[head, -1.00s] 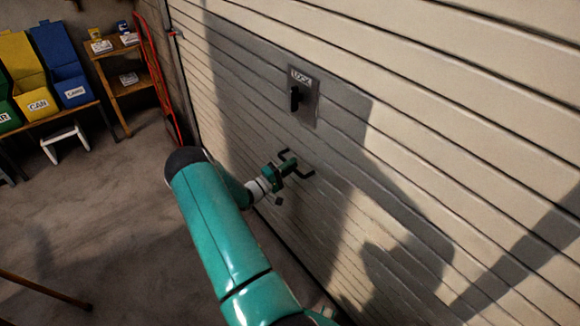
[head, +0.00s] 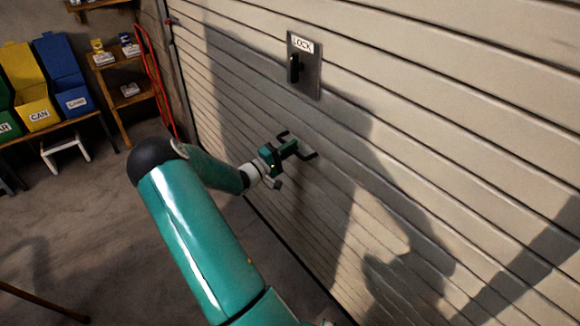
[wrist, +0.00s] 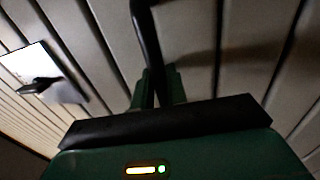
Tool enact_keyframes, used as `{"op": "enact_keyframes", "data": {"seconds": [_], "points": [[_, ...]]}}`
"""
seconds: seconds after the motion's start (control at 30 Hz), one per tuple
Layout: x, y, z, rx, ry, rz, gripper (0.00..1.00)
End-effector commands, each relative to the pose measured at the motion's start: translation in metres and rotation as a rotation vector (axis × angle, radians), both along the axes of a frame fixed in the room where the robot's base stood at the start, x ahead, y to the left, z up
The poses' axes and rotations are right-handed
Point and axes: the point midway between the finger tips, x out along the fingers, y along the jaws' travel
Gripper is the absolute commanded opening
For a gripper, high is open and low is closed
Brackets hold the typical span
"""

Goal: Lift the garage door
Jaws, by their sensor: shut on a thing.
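The garage door (head: 400,110) is a cream door of horizontal slats that fills the right of the head view. A dark bar handle (head: 311,155) sticks out from it, below the lock plate (head: 304,66). My gripper (head: 290,147) is at the handle and shut on it; its fingers hide the middle of the bar. In the wrist view the dark handle (wrist: 146,40) runs down between my green fingers (wrist: 158,92). The lock plate, with a black knob, also shows in the wrist view (wrist: 40,68). The door's bottom edge is partly hidden by my arm.
A red hand truck (head: 157,75) leans by the wall left of the door. A wooden shelf (head: 118,85) and yellow and blue bins (head: 38,108) stand at the back left. A white stool (head: 65,146) is under the bins. The floor (head: 70,220) between is mostly clear.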

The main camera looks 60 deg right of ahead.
Motion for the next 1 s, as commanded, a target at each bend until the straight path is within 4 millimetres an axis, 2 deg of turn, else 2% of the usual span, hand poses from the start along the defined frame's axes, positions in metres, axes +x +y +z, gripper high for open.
{"op": "enact_keyframes", "data": {"seconds": [0.03, 0.2, 0.4, 0.6, 0.9, 0.93, 1.0], "points": [[0.001, 0.001, 0.019, -0.01, -0.005, 0.0, 0.0], [0.001, 0.001, 0.062, -0.008, -0.005, 0.0, 0.0], [0.0, 0.001, 0.093, -0.006, -0.001, -0.001, 0.0], [0.0, 0.001, 0.103, -0.005, 0.0, -0.001, 0.0], [0.001, 0.0, 0.103, -0.003, 0.001, 0.0, 0.0], [0.001, 0.0, 0.103, -0.003, 0.001, 0.0, 0.16], [0.001, 0.0, 0.103, -0.002, 0.001, 0.0, 0.3]]}}
